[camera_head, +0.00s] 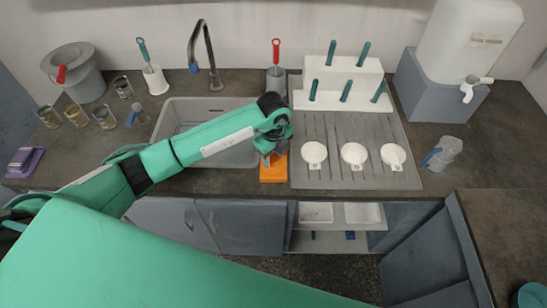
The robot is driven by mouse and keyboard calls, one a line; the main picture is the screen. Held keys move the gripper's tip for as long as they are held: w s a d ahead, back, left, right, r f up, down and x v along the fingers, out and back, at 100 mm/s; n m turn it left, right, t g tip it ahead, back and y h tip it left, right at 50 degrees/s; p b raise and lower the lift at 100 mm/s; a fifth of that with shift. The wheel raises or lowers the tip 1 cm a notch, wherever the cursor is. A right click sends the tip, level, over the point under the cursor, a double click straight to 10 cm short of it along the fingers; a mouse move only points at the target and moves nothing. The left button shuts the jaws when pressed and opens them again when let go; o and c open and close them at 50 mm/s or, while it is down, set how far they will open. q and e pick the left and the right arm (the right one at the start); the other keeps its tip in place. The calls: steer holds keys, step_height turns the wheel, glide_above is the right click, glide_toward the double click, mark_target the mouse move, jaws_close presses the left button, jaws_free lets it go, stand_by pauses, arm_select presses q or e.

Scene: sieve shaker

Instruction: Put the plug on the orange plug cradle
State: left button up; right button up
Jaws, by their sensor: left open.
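The orange plug cradle (273,174) lies on the counter between the sink and the grey drainer, at the front. My left arm reaches across the sink from the left. My left gripper (271,157) is open, right over the back part of the cradle and hides some of it. A small dark shape shows at the fingertips, but I cannot tell whether it is the plug or part of the gripper. The plug is not clearly seen anywhere. My right gripper is not in view.
The sink (180,112) lies under my left arm. A grey pot (276,80) stands behind the gripper.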

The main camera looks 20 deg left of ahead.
mark_target(274, 160)
arm_select(q)
step_height(274, 160, up, 11)
steer(key=b, duration=0.2)
steer(key=shift+f, duration=0.1)
stand_by(0.4)
